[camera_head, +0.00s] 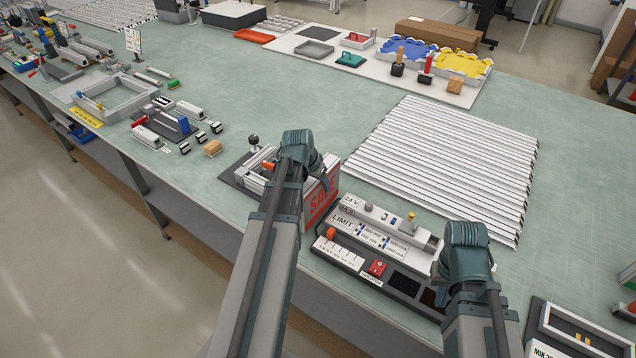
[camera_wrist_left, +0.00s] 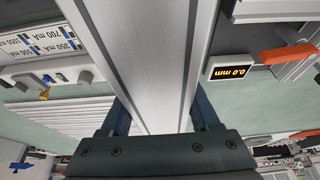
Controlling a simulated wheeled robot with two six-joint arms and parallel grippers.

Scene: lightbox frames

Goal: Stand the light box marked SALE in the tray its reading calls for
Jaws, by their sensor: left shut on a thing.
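The light box marked SALE (camera_head: 322,203) stands on edge near the middle front of the bench, its red-lettered face toward the right. My left gripper (camera_head: 314,178) is shut on it from above; my arm hides part of it. In the left wrist view the box (camera_wrist_left: 150,55) is a silvery body between my two fingers (camera_wrist_left: 158,118). Whether it touches the bench or fixture below is hidden. My right gripper (camera_head: 452,268) is at the right end of the test unit (camera_head: 375,240), apart from the box; its fingers are hidden. A partly cut-off unit marked MIN (camera_head: 565,340) is at bottom right.
The test unit carries 24 V and LIMIT labels with mA values and a red switch (camera_head: 377,268). A fixture (camera_head: 240,180) with a display (camera_wrist_left: 232,73) reading 0.0 mm is beside the box. White strips (camera_head: 450,160) lie behind. Blue (camera_head: 408,52) and yellow (camera_head: 463,62) wavy-edged pieces are at the back.

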